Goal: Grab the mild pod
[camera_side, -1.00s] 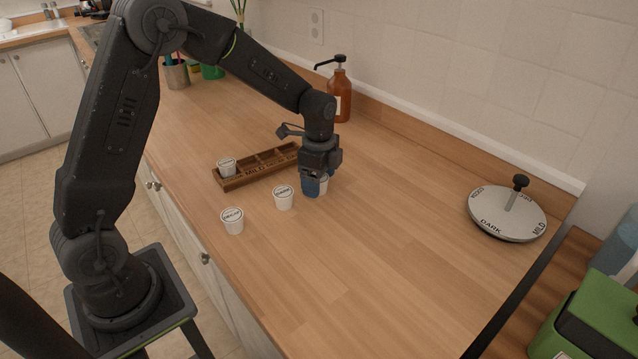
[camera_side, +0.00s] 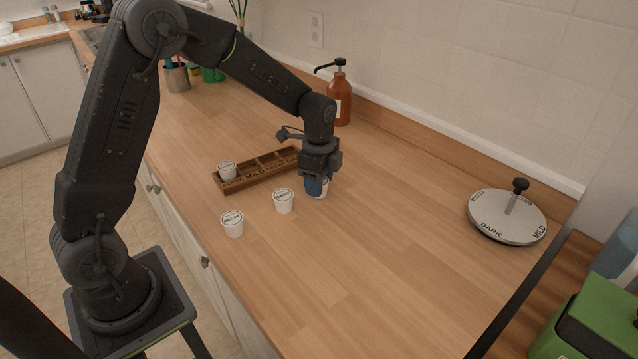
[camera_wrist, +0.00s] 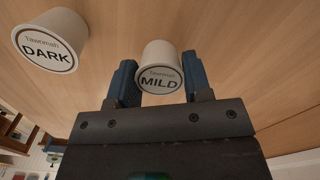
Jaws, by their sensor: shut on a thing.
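The mild pod (camera_wrist: 159,72) is a white cup with a lid reading "MILD". In the wrist view it sits between the two blue fingers of my gripper (camera_wrist: 160,82), which is shut on it. In the side view my gripper (camera_side: 318,186) is low over the counter, and its fingers cover much of the mild pod (camera_side: 321,193). I cannot tell whether the pod touches the counter.
The dark pod (camera_wrist: 50,40) stands close by on the left in the wrist view. Two white pods (camera_side: 284,201) (camera_side: 233,224) stand on the counter. A wooden tray (camera_side: 232,186) holds another pod (camera_side: 227,170). A round labelled disc (camera_side: 505,215) stands right; the counter between is clear.

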